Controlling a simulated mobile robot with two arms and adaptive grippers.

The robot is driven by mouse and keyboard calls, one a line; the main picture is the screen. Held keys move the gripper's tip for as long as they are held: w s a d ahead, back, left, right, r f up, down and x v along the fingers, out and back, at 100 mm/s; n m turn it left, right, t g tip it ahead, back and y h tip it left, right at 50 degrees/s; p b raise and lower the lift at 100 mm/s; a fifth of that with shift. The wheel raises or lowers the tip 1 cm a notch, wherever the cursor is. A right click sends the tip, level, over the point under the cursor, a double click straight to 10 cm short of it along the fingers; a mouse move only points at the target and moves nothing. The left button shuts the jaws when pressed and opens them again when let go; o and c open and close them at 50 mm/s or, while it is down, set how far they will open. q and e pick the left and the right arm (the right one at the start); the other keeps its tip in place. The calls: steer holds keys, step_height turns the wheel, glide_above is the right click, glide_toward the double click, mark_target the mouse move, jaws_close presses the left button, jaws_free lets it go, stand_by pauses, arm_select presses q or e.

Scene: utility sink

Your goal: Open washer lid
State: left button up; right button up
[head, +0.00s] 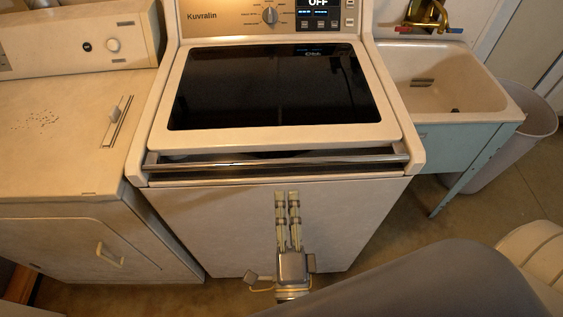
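The washer lid (272,88), a dark glass panel in a pale frame, lies down over the top of the white washer (205,220). A long chrome bar (330,161) runs along the lid's front edge, with a dark gap behind it. My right gripper (286,196) is in front of the washer, below the bar and apart from it, fingers pointing toward the washer. Its two fingers lie side by side with only a narrow gap showing; this angle does not settle how far they are spread. Nothing shows between them. My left gripper is not in view.
The washer's control panel (258,17) stands behind the lid; its display reads OFF. A dryer (60,130) stands close on the left. A utility sink (447,85) on blue-green legs is at the right, with a grey bin (535,118) beyond it.

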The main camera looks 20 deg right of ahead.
mark_target(284, 160)
steer(key=p+x, duration=0.2)
steer(key=x, duration=0.7)
steer(key=shift+a+r+p, duration=0.1)
steer(key=shift+p, duration=0.3)
steer(key=shift+w+d, duration=0.2)
steer(key=shift+w, duration=0.35)
jaws_close()
